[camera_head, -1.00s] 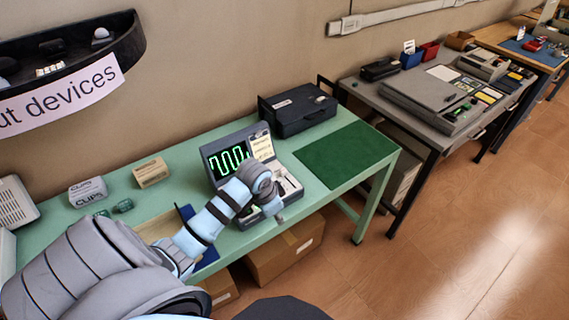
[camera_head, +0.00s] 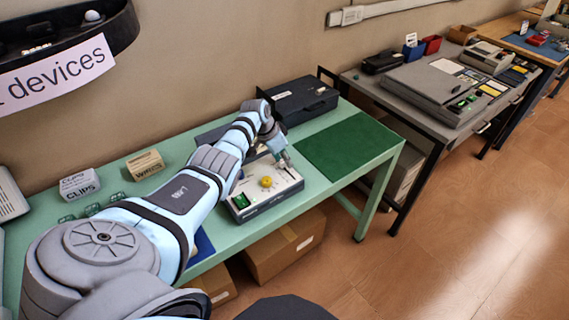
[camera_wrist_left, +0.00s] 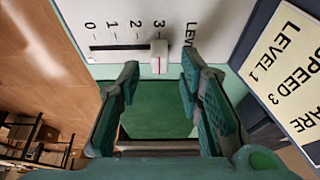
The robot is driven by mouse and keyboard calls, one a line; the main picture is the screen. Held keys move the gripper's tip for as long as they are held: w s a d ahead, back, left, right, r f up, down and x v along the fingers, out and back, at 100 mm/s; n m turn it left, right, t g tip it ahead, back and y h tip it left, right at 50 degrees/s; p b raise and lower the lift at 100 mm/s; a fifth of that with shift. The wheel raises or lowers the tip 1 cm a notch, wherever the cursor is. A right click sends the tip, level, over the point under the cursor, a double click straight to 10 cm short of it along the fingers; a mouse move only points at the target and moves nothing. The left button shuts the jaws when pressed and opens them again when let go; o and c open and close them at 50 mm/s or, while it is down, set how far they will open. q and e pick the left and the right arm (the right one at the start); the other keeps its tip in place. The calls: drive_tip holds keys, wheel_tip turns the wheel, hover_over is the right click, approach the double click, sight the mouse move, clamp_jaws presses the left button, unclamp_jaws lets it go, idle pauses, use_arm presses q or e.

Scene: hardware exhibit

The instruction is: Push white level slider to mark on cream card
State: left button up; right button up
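The white level slider (camera_wrist_left: 159,57) sits at the 3 end of its slot in the left wrist view. The scale beside the slot reads 0 to 3. The cream card (camera_wrist_left: 290,68) shows "LEVEL 1" and "SPEED 3"; its remaining line is cut off. My left gripper (camera_wrist_left: 160,76) is open, with one fingertip on each side of the slider and no clear contact. In the head view my left gripper (camera_head: 283,160) points down at the right end of the light control panel (camera_head: 278,196). My arm hides the card there. My right gripper is out of view.
The panel also carries a yellow knob (camera_head: 266,182) and a green switch (camera_head: 240,201). A black case (camera_head: 300,101) stands behind. A green mat (camera_head: 350,148) lies clear to the right. Small boxes (camera_head: 146,165) stand at the back left.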

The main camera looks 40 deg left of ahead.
use_arm(q)
drive_tip(key=shift+f, duration=0.3)
drive_tip(key=shift+r, duration=0.1)
clamp_jaws()
drive_tip(key=shift+d, duration=0.1)
